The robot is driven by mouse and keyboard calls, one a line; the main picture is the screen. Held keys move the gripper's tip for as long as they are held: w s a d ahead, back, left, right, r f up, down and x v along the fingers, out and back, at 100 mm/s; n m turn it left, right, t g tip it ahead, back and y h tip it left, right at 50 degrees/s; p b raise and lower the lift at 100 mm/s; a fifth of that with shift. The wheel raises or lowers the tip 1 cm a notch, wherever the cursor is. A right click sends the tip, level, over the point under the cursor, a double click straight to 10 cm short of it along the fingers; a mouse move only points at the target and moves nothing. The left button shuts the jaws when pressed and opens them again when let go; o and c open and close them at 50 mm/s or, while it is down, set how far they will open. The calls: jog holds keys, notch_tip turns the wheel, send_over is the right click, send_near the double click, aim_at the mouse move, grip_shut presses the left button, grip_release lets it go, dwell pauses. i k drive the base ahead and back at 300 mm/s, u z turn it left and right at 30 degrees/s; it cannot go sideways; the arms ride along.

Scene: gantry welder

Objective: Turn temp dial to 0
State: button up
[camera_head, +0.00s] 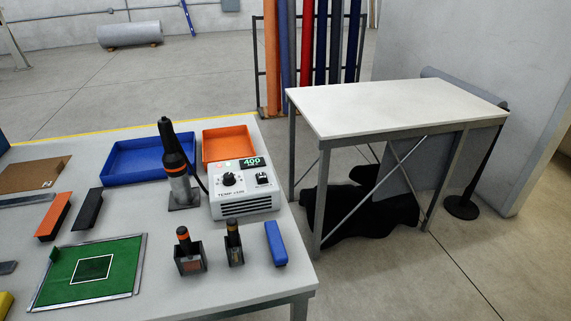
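A white control unit (243,203) stands near the right edge of the grey workbench, with vent slots on its front. Its large black temp dial (229,179) sits on the left of the face, above small lettering that seems to read "TEMP". A smaller black knob (262,178) is to its right. The green display (251,163) above reads 400. A black hot-air tool (172,148) with an orange band stands upright in a metal holder to the left, with a cable running to the unit. My gripper is not in view.
The workbench (130,208) also holds a blue tray (148,159), an orange tray (228,143), a green mat (90,270), two small tool holders and a blue block (276,243). A white table (390,105) stands to the right, with floor between.

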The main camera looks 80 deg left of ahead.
aim_at(230, 180)
jog(key=i, duration=0.5)
jog(key=u, duration=1.9)
jog(key=i, duration=1.45)
jog(key=u, duration=0.75)
jog(key=i, duration=1.3)
jog(key=u, duration=3.05)
